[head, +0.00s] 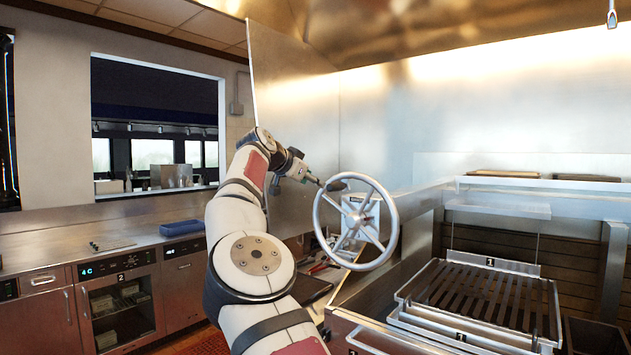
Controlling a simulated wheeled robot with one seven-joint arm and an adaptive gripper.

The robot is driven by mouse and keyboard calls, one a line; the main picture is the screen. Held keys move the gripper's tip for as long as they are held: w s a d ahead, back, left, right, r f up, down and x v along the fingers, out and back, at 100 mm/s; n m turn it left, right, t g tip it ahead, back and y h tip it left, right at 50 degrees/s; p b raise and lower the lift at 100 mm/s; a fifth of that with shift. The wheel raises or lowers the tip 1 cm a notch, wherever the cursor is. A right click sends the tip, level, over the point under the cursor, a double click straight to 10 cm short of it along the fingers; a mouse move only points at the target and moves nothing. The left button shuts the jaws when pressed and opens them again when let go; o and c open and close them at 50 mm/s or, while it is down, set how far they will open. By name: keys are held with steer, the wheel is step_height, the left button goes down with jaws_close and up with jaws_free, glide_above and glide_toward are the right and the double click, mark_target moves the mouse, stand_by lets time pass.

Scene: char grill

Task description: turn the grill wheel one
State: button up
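The grill wheel (391,240) is a silver spoked hand wheel in the middle of the head view. It stands upright, mounted at the left end of the grill. My arm reaches up from the bottom centre and bends right toward the wheel. My gripper (334,186) is at the wheel's upper left rim. It overlaps the rim in the picture; I cannot tell whether it touches or grips it. The fingers are too small and dark to show whether they are open or shut.
A slatted grill grate (482,294) lies right of the wheel, with a raised metal shelf (498,208) above it. A tall steel panel (296,110) stands behind my forearm. A counter (120,250) with a blue tray (182,228) is at left. Some tools lie below the wheel.

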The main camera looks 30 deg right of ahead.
steer(key=shift+s+a+r, duration=0.1)
steer(key=shift+a+r, duration=0.1)
steer(key=shift+a, duration=0.35)
steer(key=shift+s+a+r, duration=0.15)
steer(key=shift+a+r, duration=0.1)
steer(key=shift+a, duration=0.3)
steer(key=shift+s+a+r, duration=0.1)
steer(key=shift+a+r, duration=0.1)
steer(key=shift+a, duration=0.35)
steer(key=shift+p, duration=0.3)
steer(key=v, duration=1.2)
